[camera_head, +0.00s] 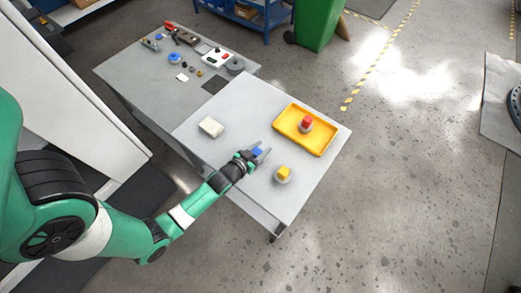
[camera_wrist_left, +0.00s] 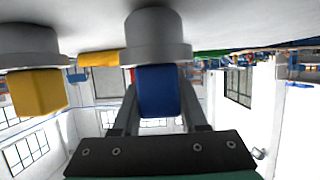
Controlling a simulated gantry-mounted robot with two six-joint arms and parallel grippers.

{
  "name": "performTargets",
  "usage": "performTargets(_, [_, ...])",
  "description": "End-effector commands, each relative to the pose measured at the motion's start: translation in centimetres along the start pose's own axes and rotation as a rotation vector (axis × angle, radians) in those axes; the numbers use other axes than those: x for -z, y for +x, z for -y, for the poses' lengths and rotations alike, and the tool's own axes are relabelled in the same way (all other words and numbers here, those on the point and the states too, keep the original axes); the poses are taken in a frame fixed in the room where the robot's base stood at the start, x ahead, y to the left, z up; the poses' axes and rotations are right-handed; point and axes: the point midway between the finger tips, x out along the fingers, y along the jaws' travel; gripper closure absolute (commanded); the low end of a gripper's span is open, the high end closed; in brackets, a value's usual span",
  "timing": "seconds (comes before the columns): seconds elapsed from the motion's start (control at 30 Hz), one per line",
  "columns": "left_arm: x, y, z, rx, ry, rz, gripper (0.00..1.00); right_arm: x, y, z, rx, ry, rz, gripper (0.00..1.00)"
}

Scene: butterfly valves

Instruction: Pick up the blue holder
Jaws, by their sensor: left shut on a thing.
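The blue holder (camera_head: 257,152) is at the front part of the light grey table. In the left wrist view, which is upside down, it is a blue block (camera_wrist_left: 159,92) on a round grey base (camera_wrist_left: 156,38). My left gripper (camera_head: 262,154) is shut on the blue block, one finger on each side; its fingers also show in the left wrist view (camera_wrist_left: 159,105). The base is close to the tabletop; I cannot tell whether it touches. In the head view the fingers and wrist hide most of the holder. My right gripper is not in view.
A yellow holder (camera_head: 283,173) stands right of my gripper. A yellow tray (camera_head: 291,134) with a red holder (camera_head: 306,121) lies behind it. A whitish box (camera_head: 211,127) is to the left. A second table (camera_head: 127,71) holds several small parts. The table between is clear.

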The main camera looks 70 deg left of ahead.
Motion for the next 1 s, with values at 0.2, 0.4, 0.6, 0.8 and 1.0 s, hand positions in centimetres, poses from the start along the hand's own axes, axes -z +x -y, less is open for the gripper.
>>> performTargets(0.2, [3.1,-1.1,0.0,-0.001,-0.001,-0.010,1.00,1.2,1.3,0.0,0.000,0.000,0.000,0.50])
performTargets(0.4, [5.0,-5.4,-0.3,-0.003,0.000,-0.007,1.00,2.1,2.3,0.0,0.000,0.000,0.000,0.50])
performTargets(0.6, [6.0,-11.0,-0.7,-0.005,0.004,-0.002,1.00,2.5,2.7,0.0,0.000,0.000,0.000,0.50])
performTargets(0.8, [6.0,-15.4,-1.0,-0.006,0.003,-0.005,1.00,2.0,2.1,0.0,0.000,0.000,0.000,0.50])
performTargets(1.0, [6.1,-17.4,-1.2,-0.005,0.001,-0.005,1.00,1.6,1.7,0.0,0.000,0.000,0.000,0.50])
